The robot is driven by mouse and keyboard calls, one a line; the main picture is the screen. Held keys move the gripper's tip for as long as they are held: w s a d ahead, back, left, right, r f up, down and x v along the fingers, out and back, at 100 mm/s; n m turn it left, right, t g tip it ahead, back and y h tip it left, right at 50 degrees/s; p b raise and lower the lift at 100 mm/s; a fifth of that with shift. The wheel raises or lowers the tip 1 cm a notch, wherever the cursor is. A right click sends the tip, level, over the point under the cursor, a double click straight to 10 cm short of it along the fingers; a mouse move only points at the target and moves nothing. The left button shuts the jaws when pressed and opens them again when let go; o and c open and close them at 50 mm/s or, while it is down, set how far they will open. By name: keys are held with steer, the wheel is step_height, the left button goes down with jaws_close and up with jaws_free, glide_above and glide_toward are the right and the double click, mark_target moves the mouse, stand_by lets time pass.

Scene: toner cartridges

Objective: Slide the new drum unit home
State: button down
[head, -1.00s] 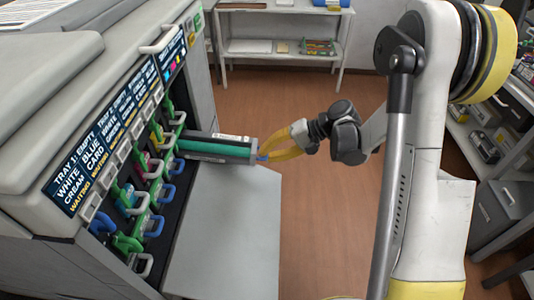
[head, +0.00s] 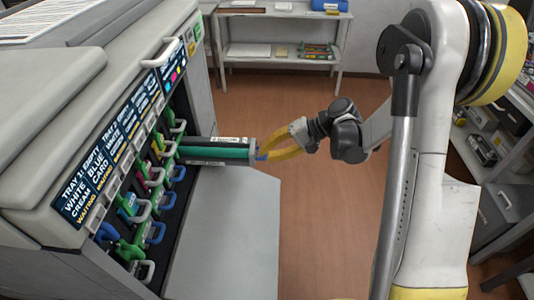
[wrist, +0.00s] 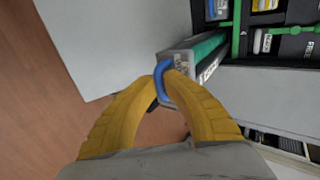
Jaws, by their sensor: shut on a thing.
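The drum unit (head: 215,151) is a long grey and green cartridge with a blue handle at its outer end. Its far end is inside the open front of the printer (head: 130,130), and much of it sticks out over the grey open door. My gripper (head: 264,155) has yellow fingers and is shut on the blue handle. In the wrist view the handle (wrist: 161,80) sits between the fingertips (wrist: 163,84), and the drum unit (wrist: 196,58) runs away to the upper right into the printer. Its inner end is hidden in the slot.
Several blue, grey and green handles (head: 155,230) line the printer front below and left of the drum unit. The flat grey door (head: 225,230) lies under it. A shelf (head: 283,55) stands at the back; open floor (head: 320,220) lies to the right.

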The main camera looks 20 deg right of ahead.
mark_target(208, 145)
steer(key=shift+a, duration=0.1)
steer(key=w+a, duration=0.2)
steer(key=a, duration=0.4)
steer(key=w+a+b, duration=0.1)
steer(key=w+a, duration=0.1)
steer(key=a, duration=0.5)
steer(key=w+a, duration=0.2)
steer(key=a, duration=0.5)
steer(key=shift+w+b, duration=0.3)
steer(key=shift+b, duration=0.05)
steer(key=c, duration=1)
jaws_free()
steer(key=shift+d, duration=0.1)
steer(key=shift+s+d, duration=0.1)
steer(key=shift+p+v, duration=1.1)
steer(key=shift+v, duration=2.3)
